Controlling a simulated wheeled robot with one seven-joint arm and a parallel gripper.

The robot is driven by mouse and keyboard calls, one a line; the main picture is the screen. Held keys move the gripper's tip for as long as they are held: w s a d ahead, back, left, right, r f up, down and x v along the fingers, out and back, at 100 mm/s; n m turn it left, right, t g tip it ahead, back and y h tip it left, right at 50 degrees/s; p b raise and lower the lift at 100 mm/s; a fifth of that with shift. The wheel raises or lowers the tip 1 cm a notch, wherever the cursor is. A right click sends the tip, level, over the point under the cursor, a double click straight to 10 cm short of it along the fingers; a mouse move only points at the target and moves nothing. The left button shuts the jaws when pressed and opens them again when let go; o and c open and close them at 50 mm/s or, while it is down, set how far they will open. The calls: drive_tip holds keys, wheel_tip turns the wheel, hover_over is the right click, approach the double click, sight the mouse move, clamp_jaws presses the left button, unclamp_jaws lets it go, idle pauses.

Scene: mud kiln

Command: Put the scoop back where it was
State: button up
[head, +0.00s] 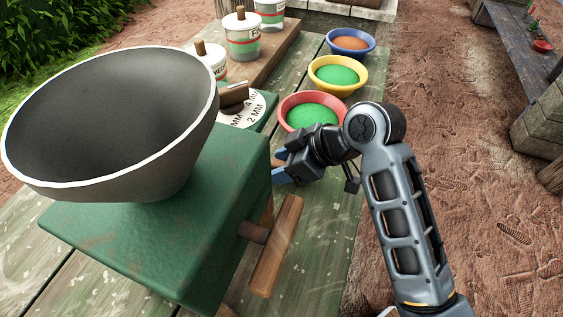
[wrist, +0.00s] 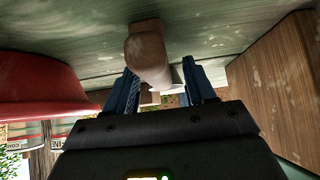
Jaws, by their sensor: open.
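In the wrist view, a pale brown, rounded wooden piece (wrist: 148,52) that looks like the scoop's handle lies on the green table boards, between and just ahead of my fingertips. A small pale part shows behind it, but the scoop's bowl cannot be made out. My gripper (wrist: 160,88) is open, with one blue finger on each side of this piece; contact cannot be told. In the head view, my gripper (head: 284,168) is low over the table, right of the green grinder and in front of the red bowl. The scoop is hidden there.
The green grinder (head: 160,215) with its big hopper (head: 110,115) and wooden handle (head: 276,245) stands close on the left. A red bowl (head: 340,100), yellow bowl (head: 350,62) and blue bowl (head: 372,43) line the table's right side. Lidded jars (head: 242,48) stand behind.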

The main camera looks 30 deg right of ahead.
sight(337, 233)
drive_tip(key=v, duration=1.2)
drive_tip(key=shift+p, duration=0.4)
drive_tip(key=shift+r, duration=0.1)
drive_tip(key=s+a+f+m, duration=0.1)
drive_tip(key=f, duration=0.1)
drive_tip(key=s+a+f+m+t+h, duration=0.1)
drive_tip(key=f, duration=0.1)
drive_tip(key=s+a+f+m+t, duration=0.1)
drive_tip(key=f+m, duration=0.1)
drive_tip(key=shift+h, duration=0.3)
drive_tip(key=s+f+m, duration=0.1)
drive_tip(key=s, duration=0.1)
drive_tip(key=s+f+m+t+h, duration=0.1)
drive_tip(key=s, duration=0.1)
drive_tip(key=s+f+h, duration=0.1)
drive_tip(key=s, duration=0.1)
drive_tip(key=shift+s+a+m+t, duration=0.2)
drive_tip(key=shift+a+m+t, duration=0.05)
drive_tip(key=shift+m+t, duration=0.15)
drive_tip(key=s+r+t+h, duration=0.1)
drive_tip(key=s+r+t, duration=0.3)
drive_tip(key=s, duration=1.1)
drive_tip(key=shift+s+a+r, duration=0.4)
drive_tip(key=shift+a+r, duration=0.05)
drive_tip(key=shift+r, duration=1.25)
